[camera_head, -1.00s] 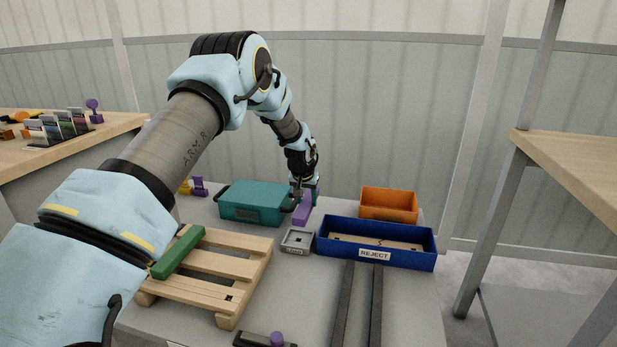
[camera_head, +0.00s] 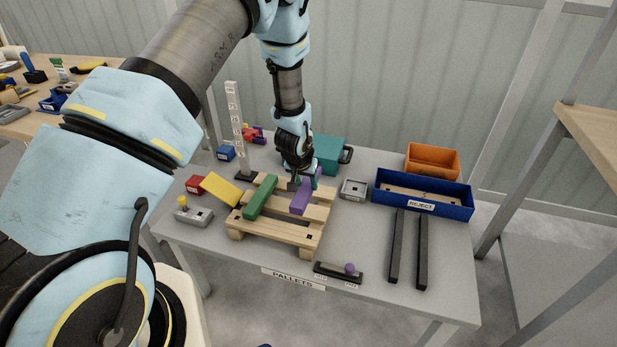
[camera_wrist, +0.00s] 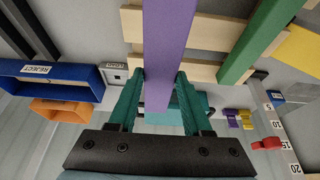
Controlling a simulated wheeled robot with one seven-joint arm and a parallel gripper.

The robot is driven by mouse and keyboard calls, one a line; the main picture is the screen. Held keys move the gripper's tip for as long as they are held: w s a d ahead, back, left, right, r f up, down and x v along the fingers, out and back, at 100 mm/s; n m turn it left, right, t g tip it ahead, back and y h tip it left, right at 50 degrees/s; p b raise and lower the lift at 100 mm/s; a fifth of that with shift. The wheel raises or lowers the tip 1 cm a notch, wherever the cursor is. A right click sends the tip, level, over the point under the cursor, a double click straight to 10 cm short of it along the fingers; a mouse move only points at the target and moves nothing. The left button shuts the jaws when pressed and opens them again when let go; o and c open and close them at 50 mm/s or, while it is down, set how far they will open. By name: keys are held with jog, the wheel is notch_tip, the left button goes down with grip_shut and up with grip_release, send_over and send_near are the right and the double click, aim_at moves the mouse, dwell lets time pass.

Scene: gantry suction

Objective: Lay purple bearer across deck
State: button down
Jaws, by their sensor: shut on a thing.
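The purple bearer (camera_head: 301,198) is a long bar held in my gripper (camera_head: 305,180) over the right part of the wooden pallet (camera_head: 282,231). In the wrist view the purple bearer (camera_wrist: 164,50) runs between the two teal fingers (camera_wrist: 158,85), which close on its sides. Its length runs across the deck slats. Whether it touches the slats or hovers just above them I cannot tell. A green bearer (camera_head: 260,197) lies across the slats to its left, roughly parallel and apart from it. A yellow bar (camera_head: 221,190) leans at the pallet's left side.
A blue REJECT bin (camera_head: 424,203) and an orange bin (camera_head: 432,161) stand to the right, a teal case (camera_head: 330,152) behind. A white numbered post (camera_head: 235,125) rises behind the pallet's left. Two dark rails (camera_head: 409,250) lie at the front right.

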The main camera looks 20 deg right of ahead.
aim_at(303, 192)
dwell(0.3)
jog(key=shift+f+b, duration=2.3)
jog(key=shift+f, duration=0.6)
jog(key=shift+f+b, duration=1.05)
jog(key=shift+f, duration=0.05)
jog(key=shift+c, duration=1.3)
grip_release()
jog(key=shift+r, duration=0.1)
jog(key=v, duration=1)
jog(key=shift+r+b, duration=0.35)
jog(key=shift+b, duration=0.05)
